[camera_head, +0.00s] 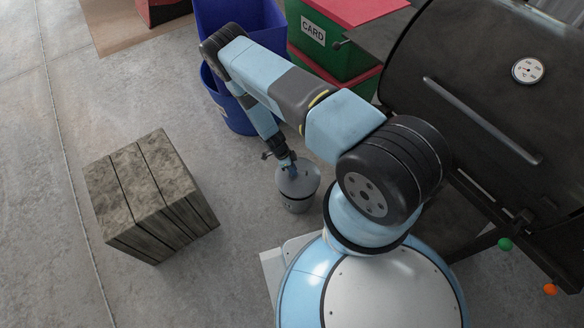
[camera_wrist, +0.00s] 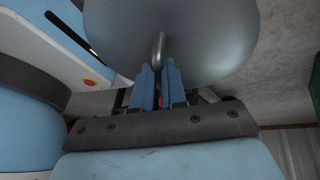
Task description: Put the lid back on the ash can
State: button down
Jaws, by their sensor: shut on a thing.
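The ash can (camera_head: 296,203) is a small grey can standing on the concrete floor just in front of my base. Its grey round lid (camera_head: 298,180) is at the can's top in the head view; I cannot tell whether it is seated or held slightly above. In the wrist view the lid (camera_wrist: 190,35) fills the upper middle, with its metal handle between my fingers. My gripper (camera_head: 290,168) is shut on that handle from above; its blue fingertips also show in the wrist view (camera_wrist: 160,80). The can itself is hidden behind the lid in the wrist view.
A slatted wooden crate-like block (camera_head: 150,195) stands on the floor to the left. Blue bins (camera_head: 240,115) and a green box marked CARD (camera_head: 325,50) stand behind. A large black grill (camera_head: 470,90) is at the right. The floor between block and can is clear.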

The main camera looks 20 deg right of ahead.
jog(key=shift+d+f, duration=0.1)
jog(key=shift+f, duration=2.75)
jog(key=shift+f, duration=0.1)
dwell(0.5)
jog(key=c, duration=0.6)
grip_release()
jog(key=shift+w, duration=0.1)
jog(key=shift+r, duration=3.5)
grip_shut()
